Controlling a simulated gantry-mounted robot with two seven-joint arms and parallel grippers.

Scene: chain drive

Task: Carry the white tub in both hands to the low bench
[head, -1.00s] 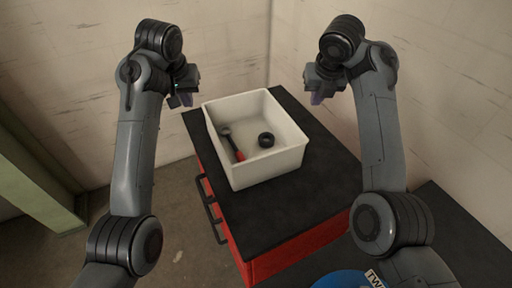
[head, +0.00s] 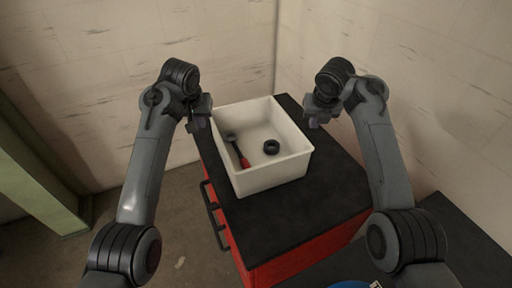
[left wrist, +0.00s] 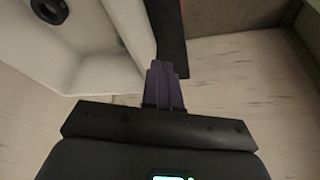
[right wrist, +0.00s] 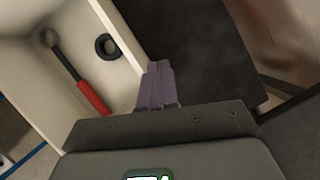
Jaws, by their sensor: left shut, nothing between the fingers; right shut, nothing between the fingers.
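The white tub (head: 262,178) sits upright on the black top of a red cabinet in the head view. Inside it lie a wrench with a red handle (head: 240,153) and a black ring (head: 271,147). My left gripper (head: 198,124) is shut and empty beside the tub's left wall. In the left wrist view its fingers (left wrist: 162,85) are together close to the tub's wall (left wrist: 108,45). My right gripper (head: 316,122) is shut and empty off the tub's right side. In the right wrist view its fingers (right wrist: 157,85) are together near the tub's rim (right wrist: 118,35). I cannot tell whether either touches.
The red cabinet (head: 300,252) has a black top (head: 300,215), clear in front of the tub, and dark handles (head: 214,214) on its left side. A dark surface (head: 465,235) lies at lower right, with part of a blue round thing (head: 352,284). Walls stand close behind.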

